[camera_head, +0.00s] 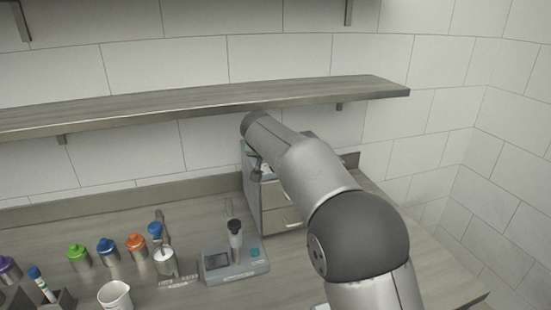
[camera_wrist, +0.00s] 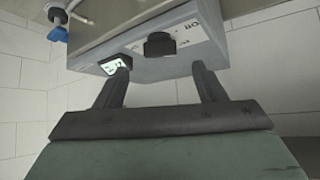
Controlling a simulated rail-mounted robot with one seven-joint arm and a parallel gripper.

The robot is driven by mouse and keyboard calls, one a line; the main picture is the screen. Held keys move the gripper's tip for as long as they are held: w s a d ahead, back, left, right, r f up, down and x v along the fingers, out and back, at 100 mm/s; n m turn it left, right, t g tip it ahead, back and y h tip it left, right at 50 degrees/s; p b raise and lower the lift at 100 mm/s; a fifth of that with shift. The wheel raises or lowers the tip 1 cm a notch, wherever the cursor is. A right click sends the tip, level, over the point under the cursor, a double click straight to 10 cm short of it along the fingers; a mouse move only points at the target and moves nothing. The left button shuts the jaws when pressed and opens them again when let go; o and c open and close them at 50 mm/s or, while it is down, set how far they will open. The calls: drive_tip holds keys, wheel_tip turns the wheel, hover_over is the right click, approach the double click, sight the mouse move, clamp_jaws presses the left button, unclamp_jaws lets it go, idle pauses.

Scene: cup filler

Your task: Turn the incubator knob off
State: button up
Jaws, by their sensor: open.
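In the wrist view the incubator (camera_wrist: 140,72) shows its grey control panel, with a round black knob (camera_wrist: 159,45) and a small lit display (camera_wrist: 116,65). Markings beside the knob appear upside down, and its exact setting is hard to read. My gripper (camera_wrist: 160,70) is open and empty. Its two fingers point at the panel on either side of the knob, apart from it. In the head view the incubator seems to be part of the grey unit with drawers (camera_head: 280,217) at the back, largely hidden by my arm.
A wooden shelf (camera_head: 200,103) runs along the tiled wall just above my arm's end. On the bench left of the drawers stand a grey device (camera_head: 235,263), several colour-capped bottles (camera_head: 108,250) and a white beaker (camera_head: 115,295). The bench's right end is clear.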

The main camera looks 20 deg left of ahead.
drive_tip(key=p+x, duration=0.1)
drive_tip(key=x, duration=0.4)
drive_tip(key=shift+w+f, duration=0.2)
drive_tip(key=shift+f, duration=0.05)
drive_tip(key=c, duration=1)
